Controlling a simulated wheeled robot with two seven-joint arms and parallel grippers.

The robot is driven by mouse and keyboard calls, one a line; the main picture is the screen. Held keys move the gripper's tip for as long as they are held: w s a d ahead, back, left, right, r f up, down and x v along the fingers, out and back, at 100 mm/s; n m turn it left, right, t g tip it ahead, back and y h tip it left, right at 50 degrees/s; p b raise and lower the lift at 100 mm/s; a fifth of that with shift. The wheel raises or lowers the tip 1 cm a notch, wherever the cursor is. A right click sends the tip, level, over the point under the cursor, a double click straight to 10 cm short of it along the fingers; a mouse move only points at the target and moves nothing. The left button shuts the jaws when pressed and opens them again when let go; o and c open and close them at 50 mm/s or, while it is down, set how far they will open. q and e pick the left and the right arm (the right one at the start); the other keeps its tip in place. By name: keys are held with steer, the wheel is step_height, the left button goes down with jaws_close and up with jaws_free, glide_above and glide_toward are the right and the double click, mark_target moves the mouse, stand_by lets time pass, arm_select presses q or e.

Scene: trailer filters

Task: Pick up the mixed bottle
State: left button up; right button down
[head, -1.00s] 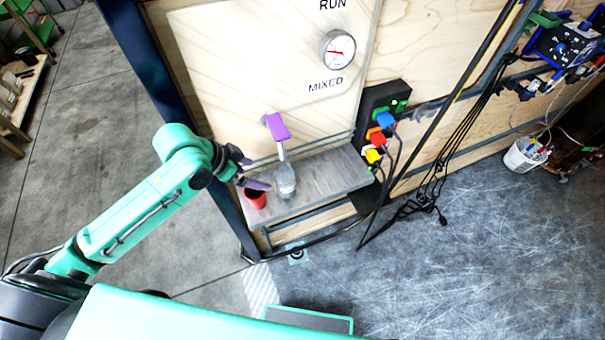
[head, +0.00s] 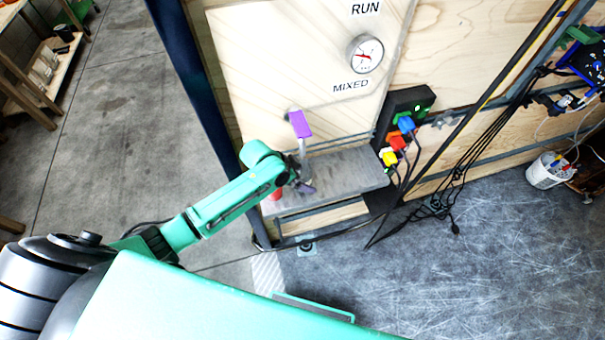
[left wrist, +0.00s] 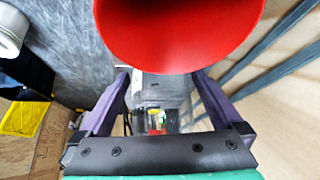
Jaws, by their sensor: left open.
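The clear mixed bottle stands on the grey shelf under the purple-handled tap (head: 299,124). In the head view my left gripper (head: 303,184) is at the bottle's place and hides most of it. In the left wrist view the see-through bottle (left wrist: 160,92) shows between the two purple fingers of my left gripper (left wrist: 162,80), which is open. I cannot tell whether either finger touches it. My right gripper is not in view.
Coloured plugs with cables (head: 397,142) hang at the shelf's right end. A gauge (head: 365,53) is on the panel above.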

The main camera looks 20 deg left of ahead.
arm_select(q)
steer(key=shift+r, duration=0.15)
jaws_close()
